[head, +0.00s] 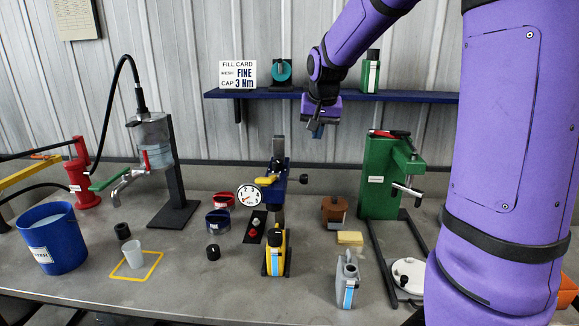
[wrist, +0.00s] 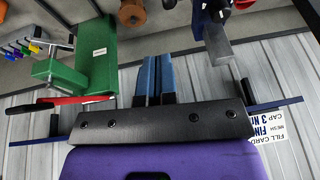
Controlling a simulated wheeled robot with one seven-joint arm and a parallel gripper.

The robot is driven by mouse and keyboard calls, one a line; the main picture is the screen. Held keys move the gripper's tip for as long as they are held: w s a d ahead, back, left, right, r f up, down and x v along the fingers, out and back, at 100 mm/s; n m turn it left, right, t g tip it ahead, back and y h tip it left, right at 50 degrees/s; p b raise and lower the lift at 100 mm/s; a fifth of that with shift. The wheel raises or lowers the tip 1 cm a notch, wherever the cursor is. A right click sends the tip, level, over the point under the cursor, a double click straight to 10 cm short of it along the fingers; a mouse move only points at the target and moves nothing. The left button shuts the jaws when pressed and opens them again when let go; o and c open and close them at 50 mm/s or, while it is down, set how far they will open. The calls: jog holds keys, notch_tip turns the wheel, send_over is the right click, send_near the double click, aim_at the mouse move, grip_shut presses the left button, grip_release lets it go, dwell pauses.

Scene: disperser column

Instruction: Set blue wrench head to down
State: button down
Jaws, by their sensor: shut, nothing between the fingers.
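The blue wrench head (head: 273,189) sits partway up a grey upright post (head: 279,150), above a yellow bottle with a black cap (head: 275,248). A white dial gauge (head: 249,195) and a yellow lever (head: 265,181) are at its left, and a dark knob at its right. My gripper (head: 317,131) is above and to the right of the post, apart from it, pointing down with its blue fingers together and empty. In the wrist view the shut blue fingers (wrist: 155,78) show in the middle, with the post top (wrist: 218,45) to their right.
A green press (head: 378,180) stands to the right and a dispenser (head: 150,145) to the left. A blue shelf (head: 345,96) with a fill card (head: 238,74) is behind my gripper. Blue and red cups (head: 218,221), a brown block (head: 334,210) and a grey can (head: 347,280) stand around the post.

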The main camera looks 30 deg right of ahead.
jog(key=x, duration=1.4)
jog(key=shift+w+a, duration=0.35)
jog(key=shift+w, duration=0.05)
jog(key=shift+f, duration=0.25)
notch_tip(320, 180, down, 9)
jog(key=shift+r, duration=0.1)
